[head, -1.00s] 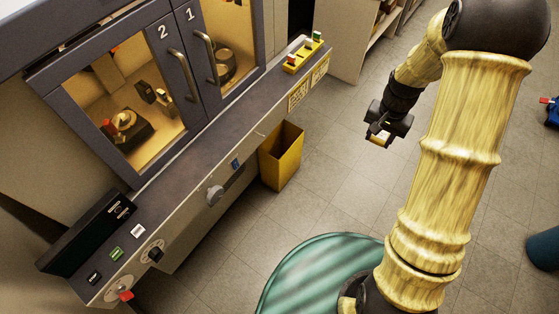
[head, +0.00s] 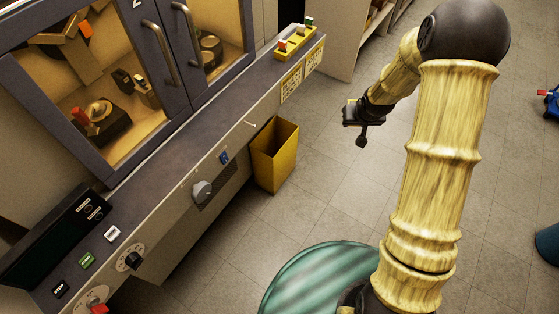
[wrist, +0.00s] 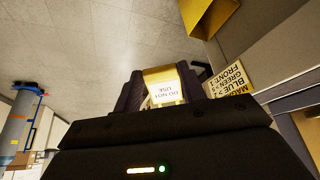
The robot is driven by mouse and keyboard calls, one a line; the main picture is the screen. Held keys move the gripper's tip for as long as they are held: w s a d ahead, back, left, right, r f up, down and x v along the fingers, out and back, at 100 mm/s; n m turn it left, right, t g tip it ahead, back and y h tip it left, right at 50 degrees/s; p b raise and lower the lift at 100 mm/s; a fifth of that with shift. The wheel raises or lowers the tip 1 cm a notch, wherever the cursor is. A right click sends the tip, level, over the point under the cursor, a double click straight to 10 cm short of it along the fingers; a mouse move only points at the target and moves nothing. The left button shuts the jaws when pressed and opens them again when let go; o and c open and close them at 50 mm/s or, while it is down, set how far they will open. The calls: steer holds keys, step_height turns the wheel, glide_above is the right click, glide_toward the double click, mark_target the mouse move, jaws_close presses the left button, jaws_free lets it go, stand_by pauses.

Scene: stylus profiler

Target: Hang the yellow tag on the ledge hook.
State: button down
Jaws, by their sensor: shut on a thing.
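My gripper (head: 362,122) hangs in the open air to the right of the long grey ledge (head: 163,165), well clear of it. In the wrist view, my gripper (wrist: 163,92) is shut on the yellow tag (wrist: 157,74), which has a white label reading "DO NOT USE". The tag cannot be made out in the head view. A small thin pale hook (head: 250,123) sticks out at the ledge's front edge, above and left of the yellow bin. The hook cannot be made out in the wrist view.
The yellow bin (head: 275,160) stands on the floor against the ledge's front. A yellow rack (head: 297,44) with coloured blocks sits at the ledge's far end. Yellow placards (head: 291,84) are below it. Open floor lies beneath my gripper.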

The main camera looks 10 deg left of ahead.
steer(key=w+a+f+n+t+y+b, duration=0.2)
steer(key=a+f+n+t+y+b, duration=0.4)
steer(key=a+f+b, duration=0.5)
steer(key=s+a+f+n+g+y+b, duration=0.1)
steer(key=s+a+n+g+y+b, duration=0.3)
steer(key=s+a+y+b, duration=0.4)
steer(key=a+n+y+b, duration=0.1)
steer(key=a+y+b, duration=0.1)
steer(key=a+b, duration=0.1)
steer(key=shift+s+a+f+n+b, duration=0.15)
steer(key=shift+s+f+n+b, duration=0.05)
steer(key=shift+f+n+b, duration=0.1)
steer(key=shift+f, duration=0.1)
steer(key=shift+x, duration=2.45)
steer(key=shift+a+f+b, duration=0.1)
steer(key=shift+a+b, duration=0.05)
steer(key=shift+b, duration=0.2)
steer(key=shift+x, duration=1.85)
